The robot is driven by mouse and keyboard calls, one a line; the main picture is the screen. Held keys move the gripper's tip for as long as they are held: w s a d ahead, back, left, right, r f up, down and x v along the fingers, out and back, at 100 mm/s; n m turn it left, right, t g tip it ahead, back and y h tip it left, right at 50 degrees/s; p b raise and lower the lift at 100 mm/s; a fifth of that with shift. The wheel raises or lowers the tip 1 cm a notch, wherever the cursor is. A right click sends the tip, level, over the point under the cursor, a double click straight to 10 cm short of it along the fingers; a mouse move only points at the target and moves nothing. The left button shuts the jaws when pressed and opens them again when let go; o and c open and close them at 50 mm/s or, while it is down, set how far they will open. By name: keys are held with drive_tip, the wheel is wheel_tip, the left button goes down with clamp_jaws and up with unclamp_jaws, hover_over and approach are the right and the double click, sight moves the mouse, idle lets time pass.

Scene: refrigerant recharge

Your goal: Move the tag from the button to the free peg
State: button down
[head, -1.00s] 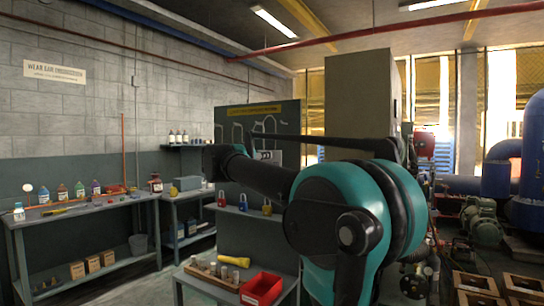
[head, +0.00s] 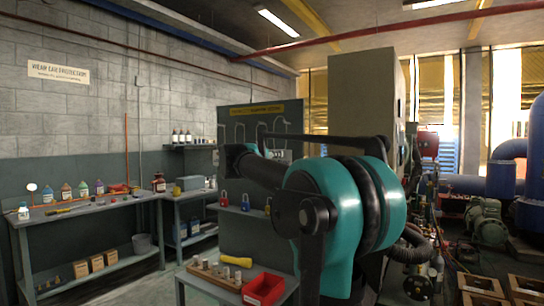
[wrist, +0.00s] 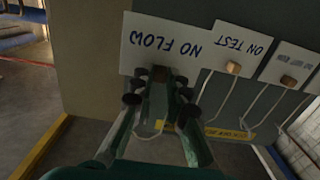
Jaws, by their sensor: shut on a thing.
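In the wrist view, where the lettering is upside down, a white tag (wrist: 190,47) reads "NO FLOW". My gripper (wrist: 160,86) is closed on the small brown block (wrist: 160,73) at this tag's edge. A pale string loop shows beside the fingers. A second white tag, "ON TEST" (wrist: 242,45), is just to its right, with its own block and string. A third tag (wrist: 288,66) is at far right, its lettering too small to read. In the head view my arm hides the gripper and part of the dark board (head: 236,122) with pale loops. I cannot make out the button or a free peg.
Padlocks (head: 245,202) stand on a ledge below the board. A red bin (head: 264,289) and a wooden block with cylinders (head: 215,271) are on the low bench. A tall grey cabinet (head: 360,95) is behind my arm. Bottles line the left bench (head: 90,213).

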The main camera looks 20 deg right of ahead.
drive_tip(key=shift+f+x, duration=0.2)
drive_tip(key=shift+x, duration=0.7)
drive_tip(key=shift+f+x, duration=0.2)
drive_tip(key=shift+x, duration=0.65)
drive_tip(key=shift+f+x, duration=0.2)
drive_tip(key=shift+x, duration=0.7)
drive_tip(key=c, duration=1.4)
unclamp_jaws()
drive_tip(key=v, duration=1.2)
